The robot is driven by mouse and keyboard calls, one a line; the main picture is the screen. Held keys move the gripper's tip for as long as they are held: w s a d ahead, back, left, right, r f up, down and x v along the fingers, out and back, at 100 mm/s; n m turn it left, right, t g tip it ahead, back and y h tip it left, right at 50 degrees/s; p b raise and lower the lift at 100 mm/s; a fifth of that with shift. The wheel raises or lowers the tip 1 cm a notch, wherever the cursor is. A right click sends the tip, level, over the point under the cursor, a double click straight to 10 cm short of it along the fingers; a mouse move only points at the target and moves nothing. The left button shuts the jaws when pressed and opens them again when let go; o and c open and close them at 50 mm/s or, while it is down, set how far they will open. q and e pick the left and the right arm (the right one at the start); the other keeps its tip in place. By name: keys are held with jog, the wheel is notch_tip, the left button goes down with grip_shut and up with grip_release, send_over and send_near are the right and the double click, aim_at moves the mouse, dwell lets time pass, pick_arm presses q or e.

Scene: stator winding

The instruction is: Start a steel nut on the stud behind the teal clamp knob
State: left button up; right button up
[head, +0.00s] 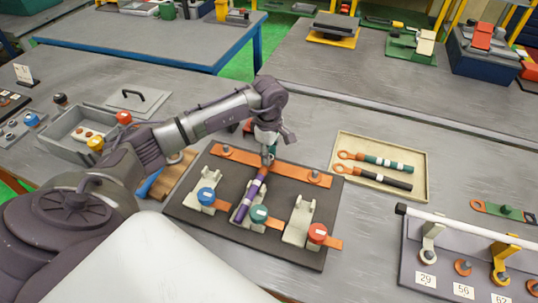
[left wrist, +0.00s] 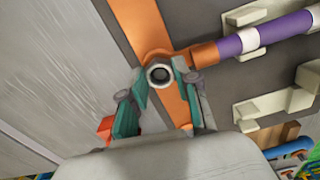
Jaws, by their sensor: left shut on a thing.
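The steel nut (left wrist: 159,74) shows in the left wrist view as a grey ring with a dark centre. My left gripper (head: 268,158), in the left wrist view with teal fingers (left wrist: 160,80), is shut on it over the orange bar (head: 300,174). The copper lug end of the purple cable (head: 254,188) lies at the same spot. The stud is hidden by the nut and fingers, so I cannot tell whether the nut is seated on it. The teal clamp knob (head: 258,213) stands nearer, beside the cable. My right gripper is not in view.
A blue knob (head: 206,195) and an orange-red knob (head: 318,232) stand on clamps on the dark board (head: 232,255). A beige tray (head: 345,150) with two more cables lies to the right. A grey bin (head: 65,140) stands to the left.

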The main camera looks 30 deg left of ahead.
pick_arm(q)
jog(key=m+b, duration=0.1)
jog(key=m, duration=0.1)
jog(key=m+b, duration=0.2)
jog(key=shift+s+f, duration=0.15)
jog(key=shift+f, duration=0.25)
jog(key=shift+r+m, duration=0.1)
jog(key=shift+m, duration=0.4)
jog(key=o, duration=1.1)
jog(key=shift+r, duration=0.1)
jog(key=shift+r, duration=0.1)
jog(key=shift+r+p, duration=1.85)
jog(key=shift+r, duration=1.65)
